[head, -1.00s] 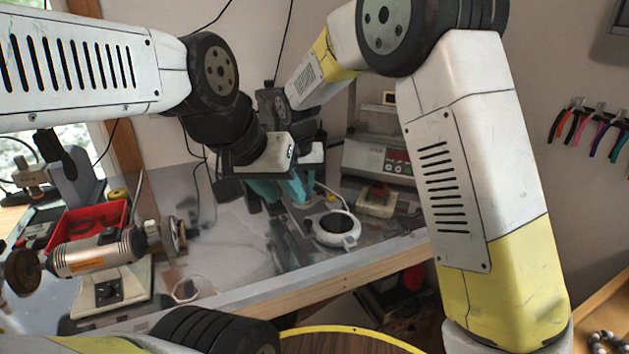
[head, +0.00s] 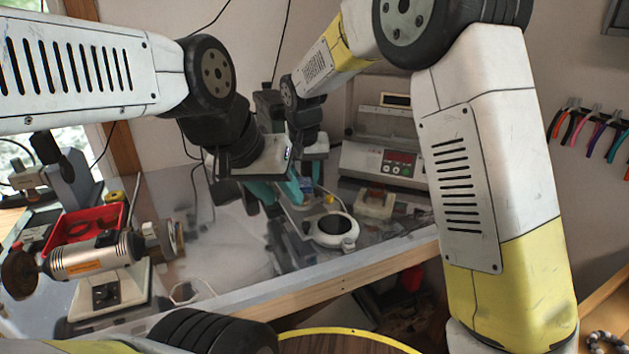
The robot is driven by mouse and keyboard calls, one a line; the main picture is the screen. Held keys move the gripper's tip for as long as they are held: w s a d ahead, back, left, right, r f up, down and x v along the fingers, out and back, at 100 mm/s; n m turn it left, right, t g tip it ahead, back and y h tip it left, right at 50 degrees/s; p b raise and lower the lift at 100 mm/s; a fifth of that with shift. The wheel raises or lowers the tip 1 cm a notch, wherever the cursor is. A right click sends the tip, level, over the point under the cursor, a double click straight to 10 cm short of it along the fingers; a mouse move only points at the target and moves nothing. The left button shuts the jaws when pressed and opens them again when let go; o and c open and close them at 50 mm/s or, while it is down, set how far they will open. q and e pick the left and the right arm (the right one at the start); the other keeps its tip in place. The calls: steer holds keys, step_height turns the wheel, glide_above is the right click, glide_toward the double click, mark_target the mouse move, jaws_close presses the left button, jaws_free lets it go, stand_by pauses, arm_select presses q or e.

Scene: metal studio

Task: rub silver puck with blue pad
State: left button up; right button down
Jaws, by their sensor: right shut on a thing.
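My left gripper (head: 275,191) hangs over the bench, its two teal fingers apart and pointing down. My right gripper (head: 308,178) is just behind and to the right of it, partly hidden by it. The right gripper is shut on a small blue thing, which looks like the blue pad (head: 306,185), just above the bench. I cannot make out the silver puck; the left gripper and its fingers cover much of that area.
A white ring-shaped holder (head: 331,229) stands near the bench's front edge, right of the grippers. A scale-like machine (head: 385,160) stands behind. A polishing motor (head: 95,256) and red tray (head: 88,222) are at left.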

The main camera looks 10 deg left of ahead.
steer(key=shift+r, duration=3.15)
steer(key=shift+d, duration=0.1)
